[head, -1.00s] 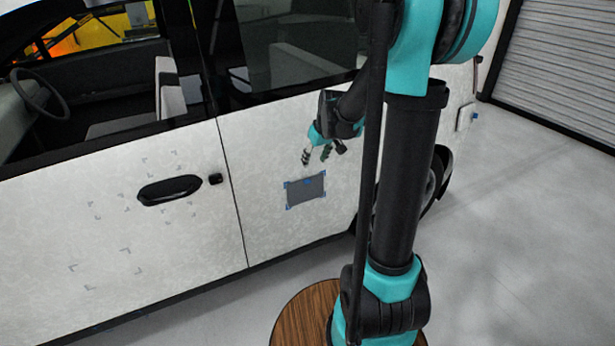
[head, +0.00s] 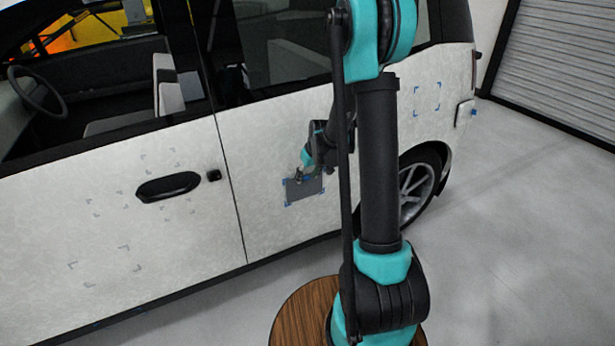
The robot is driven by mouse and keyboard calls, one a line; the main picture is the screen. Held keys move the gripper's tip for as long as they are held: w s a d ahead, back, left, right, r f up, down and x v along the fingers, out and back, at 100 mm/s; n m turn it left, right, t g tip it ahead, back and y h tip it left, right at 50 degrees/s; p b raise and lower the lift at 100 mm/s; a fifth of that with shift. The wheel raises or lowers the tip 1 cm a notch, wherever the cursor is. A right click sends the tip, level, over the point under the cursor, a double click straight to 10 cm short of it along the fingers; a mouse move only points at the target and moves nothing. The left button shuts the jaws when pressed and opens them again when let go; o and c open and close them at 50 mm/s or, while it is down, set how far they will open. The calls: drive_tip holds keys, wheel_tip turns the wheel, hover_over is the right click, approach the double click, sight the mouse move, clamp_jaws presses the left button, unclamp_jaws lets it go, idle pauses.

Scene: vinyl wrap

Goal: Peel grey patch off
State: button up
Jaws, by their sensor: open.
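The grey patch (head: 300,191) is a dark rectangle flat on the white rear door panel, with small blue marks at its corners. My gripper (head: 303,176) is at the upper edge of the patch, its fingertips in front of the panel there. It is open and small in this view. I cannot tell whether the fingertips touch the patch. My gripper and wrist hide the top and upper right part of the patch.
The white van's side (head: 100,225) has a black door handle (head: 169,188) and several grey corner marks left of the door seam. Blue corner marks (head: 427,99) show above the rear wheel (head: 416,189). The floor at right is clear.

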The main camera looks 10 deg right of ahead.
drive_tip(key=shift+f, duration=0.15)
clamp_jaws()
idle(0.6)
drive_tip(key=shift+s+d, duration=0.2)
drive_tip(key=shift+s, duration=0.4)
idle(0.5)
drive_tip(key=s+d, duration=0.2)
drive_tip(key=s, duration=0.4)
drive_tip(key=shift+s+r, duration=0.25)
drive_tip(key=shift+r, duration=0.05)
idle(0.8)
drive_tip(key=shift+d, duration=0.1)
